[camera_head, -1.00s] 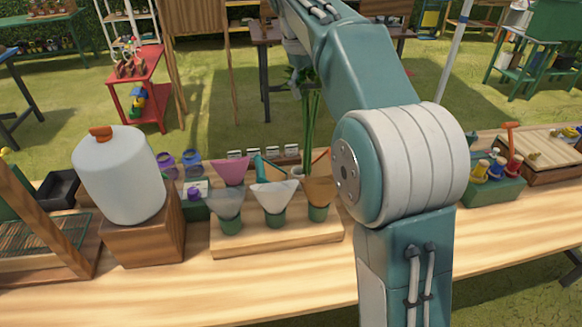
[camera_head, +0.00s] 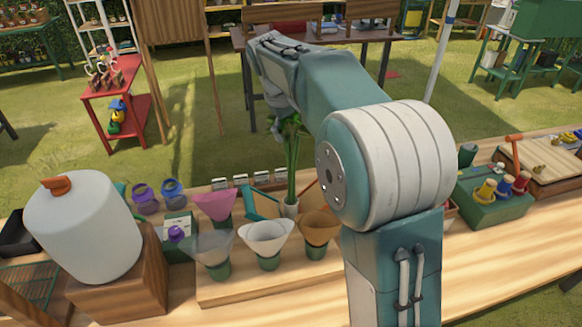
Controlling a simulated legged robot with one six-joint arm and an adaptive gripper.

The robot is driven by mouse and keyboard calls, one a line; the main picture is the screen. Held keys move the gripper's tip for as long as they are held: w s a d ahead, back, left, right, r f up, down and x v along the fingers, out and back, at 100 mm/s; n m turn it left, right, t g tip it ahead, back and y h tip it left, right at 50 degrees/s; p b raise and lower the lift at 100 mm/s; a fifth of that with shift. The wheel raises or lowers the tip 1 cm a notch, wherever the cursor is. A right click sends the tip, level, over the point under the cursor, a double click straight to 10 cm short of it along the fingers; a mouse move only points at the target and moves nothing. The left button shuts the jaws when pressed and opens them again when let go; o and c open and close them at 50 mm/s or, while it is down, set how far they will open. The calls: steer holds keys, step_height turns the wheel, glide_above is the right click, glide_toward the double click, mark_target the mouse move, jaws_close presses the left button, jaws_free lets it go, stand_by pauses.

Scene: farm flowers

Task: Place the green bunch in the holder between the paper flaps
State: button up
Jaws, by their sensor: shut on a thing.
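The green bunch (camera_head: 292,165) hangs upright below my gripper (camera_head: 284,122), long stems down and leaves at the top. My gripper is shut on it near the leafy end; the fingers are small and partly hidden by leaves. A small white holder (camera_head: 290,210) stands on the wooden board between a teal paper flap (camera_head: 260,204) on the left and an orange-brown flap (camera_head: 327,190) on the right, partly covered by my arm. The stems' lower ends meet the holder's rim in the picture; I cannot tell whether they are inside or behind it.
Pink (camera_head: 214,206), clear (camera_head: 210,250), white (camera_head: 268,238) and brown (camera_head: 318,228) cones stand in green bases around the holder. A white jug (camera_head: 84,225) sits on a block at left. A green tool box (camera_head: 492,205) is at right.

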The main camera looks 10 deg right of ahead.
mark_target(291, 148)
step_height(291, 148, down, 6)
steer(key=shift+a+r, duration=0.1)
steer(key=shift+a, duration=0.05)
steer(key=o, duration=1)
